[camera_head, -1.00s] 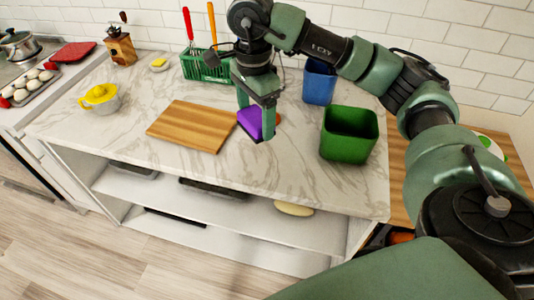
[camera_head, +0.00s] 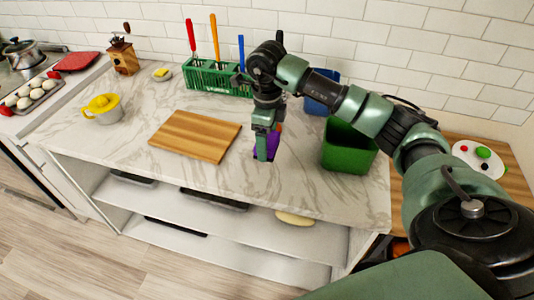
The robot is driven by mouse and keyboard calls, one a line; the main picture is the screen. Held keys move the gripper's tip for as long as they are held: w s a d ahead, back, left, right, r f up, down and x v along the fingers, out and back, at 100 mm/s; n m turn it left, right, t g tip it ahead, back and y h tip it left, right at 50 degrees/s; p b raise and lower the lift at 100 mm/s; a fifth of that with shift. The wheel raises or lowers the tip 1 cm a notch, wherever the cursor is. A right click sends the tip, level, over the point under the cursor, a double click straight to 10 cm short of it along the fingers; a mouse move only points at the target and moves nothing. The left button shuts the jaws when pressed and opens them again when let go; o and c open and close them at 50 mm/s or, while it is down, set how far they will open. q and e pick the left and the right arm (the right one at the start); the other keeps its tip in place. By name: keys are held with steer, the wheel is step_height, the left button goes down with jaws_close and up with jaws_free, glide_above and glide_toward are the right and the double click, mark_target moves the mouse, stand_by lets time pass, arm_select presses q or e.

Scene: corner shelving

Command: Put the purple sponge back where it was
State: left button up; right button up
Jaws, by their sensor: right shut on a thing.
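The purple sponge (camera_head: 273,142) is between the fingers of my right gripper (camera_head: 266,150), which is shut on it. The gripper points down over the marble counter, between the wooden cutting board and the green bin. The fingers hide part of the sponge, and I cannot tell whether it touches the counter. My left gripper is not in view.
The wooden cutting board (camera_head: 195,136) lies to the left of the gripper. A green bin (camera_head: 348,148) stands close on the right, with a blue bin (camera_head: 321,92) behind it. A green rack (camera_head: 213,80) with utensils stands at the back. The counter (camera_head: 230,178) in front is clear.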

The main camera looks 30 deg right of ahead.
mark_target(267, 166)
step_height(267, 166, down, 6)
steer(key=shift+f+p, duration=0.1)
steer(key=shift+p, duration=0.55)
steer(key=shift+f, duration=0.15)
steer(key=shift+f, duration=0.2)
steer(key=o, duration=1.2)
steer(key=shift+r, duration=0.1)
